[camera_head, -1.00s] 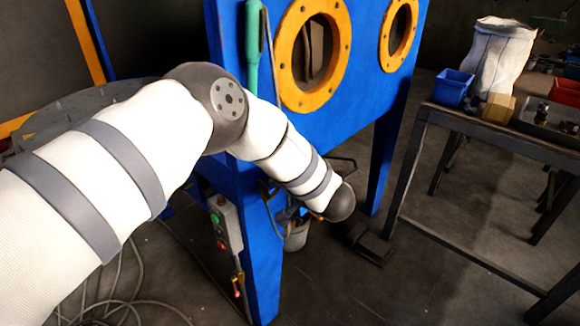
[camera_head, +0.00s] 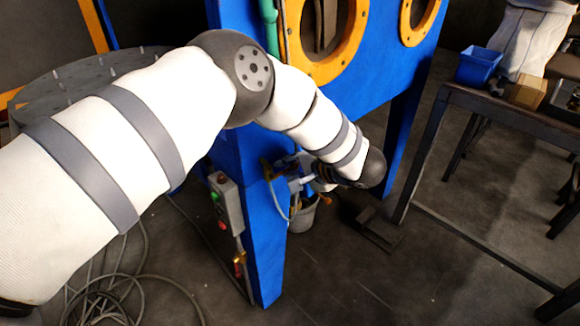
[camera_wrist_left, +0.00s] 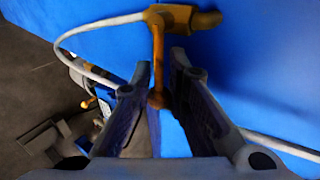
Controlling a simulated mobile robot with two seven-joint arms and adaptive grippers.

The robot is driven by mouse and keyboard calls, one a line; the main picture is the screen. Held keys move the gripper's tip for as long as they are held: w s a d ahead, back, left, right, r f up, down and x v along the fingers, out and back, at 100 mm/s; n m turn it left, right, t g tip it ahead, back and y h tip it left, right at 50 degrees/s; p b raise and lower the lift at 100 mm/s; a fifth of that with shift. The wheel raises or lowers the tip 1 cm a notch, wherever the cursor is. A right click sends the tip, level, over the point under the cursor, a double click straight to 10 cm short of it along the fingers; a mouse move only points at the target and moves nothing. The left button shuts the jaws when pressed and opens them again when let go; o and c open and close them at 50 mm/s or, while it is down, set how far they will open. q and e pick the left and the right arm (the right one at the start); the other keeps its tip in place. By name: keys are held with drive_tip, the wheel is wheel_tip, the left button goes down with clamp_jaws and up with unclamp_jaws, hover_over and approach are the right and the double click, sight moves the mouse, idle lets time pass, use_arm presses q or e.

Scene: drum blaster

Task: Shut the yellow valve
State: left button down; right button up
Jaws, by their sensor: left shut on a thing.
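The yellow valve (camera_wrist_left: 182,17) sits on the blue cabinet wall at the top of the left wrist view. Its lever hangs down from the valve body, with a rounded end. My left gripper (camera_wrist_left: 158,75) has its two dark fingers either side of the lever and is shut on it. In the head view my left gripper (camera_head: 298,180) is small and partly hidden, beside the blue cabinet's leg. My right gripper is in neither view.
A pale hose (camera_wrist_left: 100,28) runs from the valve. The blue cabinet (camera_head: 350,98) stands ahead, with a control box (camera_head: 226,204) on its leg. A bucket (camera_head: 302,217) and a pedal (camera_head: 368,229) are near the floor. A workbench (camera_head: 480,104) stands at the right.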

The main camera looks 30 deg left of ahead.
use_arm(q)
drive_tip(key=shift+d+f, duration=0.15)
drive_tip(key=c, duration=1.8)
unclamp_jaws()
drive_tip(key=v, duration=1.2)
